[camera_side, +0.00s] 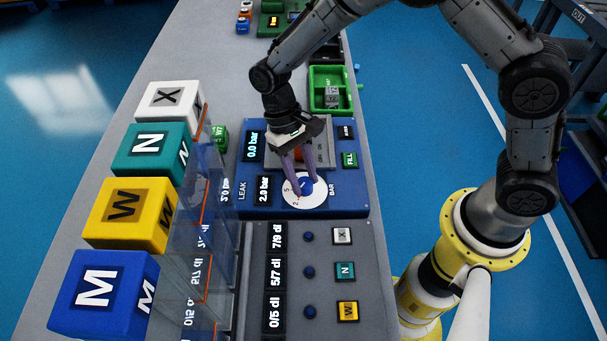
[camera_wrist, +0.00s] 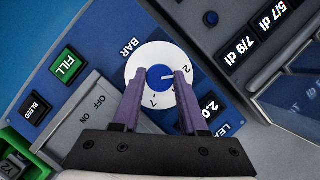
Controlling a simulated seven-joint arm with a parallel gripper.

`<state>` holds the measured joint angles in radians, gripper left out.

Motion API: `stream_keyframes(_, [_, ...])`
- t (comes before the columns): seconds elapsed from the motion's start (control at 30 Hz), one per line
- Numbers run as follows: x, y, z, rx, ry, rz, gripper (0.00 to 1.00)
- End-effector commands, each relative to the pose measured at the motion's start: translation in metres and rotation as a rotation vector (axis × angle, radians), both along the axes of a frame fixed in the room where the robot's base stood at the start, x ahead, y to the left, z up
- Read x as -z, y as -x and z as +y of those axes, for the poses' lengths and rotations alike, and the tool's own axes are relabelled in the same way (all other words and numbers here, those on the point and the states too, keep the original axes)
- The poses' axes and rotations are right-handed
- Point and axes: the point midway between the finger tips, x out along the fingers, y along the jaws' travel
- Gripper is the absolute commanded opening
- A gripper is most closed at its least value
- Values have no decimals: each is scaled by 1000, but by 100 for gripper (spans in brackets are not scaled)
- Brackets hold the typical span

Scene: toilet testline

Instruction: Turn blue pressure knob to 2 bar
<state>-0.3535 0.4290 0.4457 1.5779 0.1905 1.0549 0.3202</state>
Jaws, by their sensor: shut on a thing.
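The blue pressure knob (camera_side: 306,186) sits on a white round dial marked BAR on the blue panel (camera_side: 346,203). My gripper (camera_side: 303,188) points down at the knob and is shut on it, one purple finger on each side. In the wrist view the knob (camera_wrist: 161,78) shows between the fingertips (camera_wrist: 161,76), with its white pointer line aimed toward the 2 on the dial (camera_wrist: 163,50). The display beside the dial (camera_side: 263,190) reads 2.0 bar. The LEAK display (camera_side: 252,146) reads 0.0 bar. Part of the dial is hidden by the fingers.
A grey ON/OFF switch plate (camera_wrist: 90,115) and green FILL button (camera_wrist: 66,67) lie near the dial. A grey panel with several small buttons (camera_side: 309,271) is in front. Large lettered cubes (camera_side: 128,213) and clear tanks (camera_side: 205,225) stand left.

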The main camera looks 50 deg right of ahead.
Motion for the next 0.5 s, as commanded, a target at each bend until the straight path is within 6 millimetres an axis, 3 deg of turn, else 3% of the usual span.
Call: stream_keyframes(0.5, [-1,0,1,-108,1,-1,0])
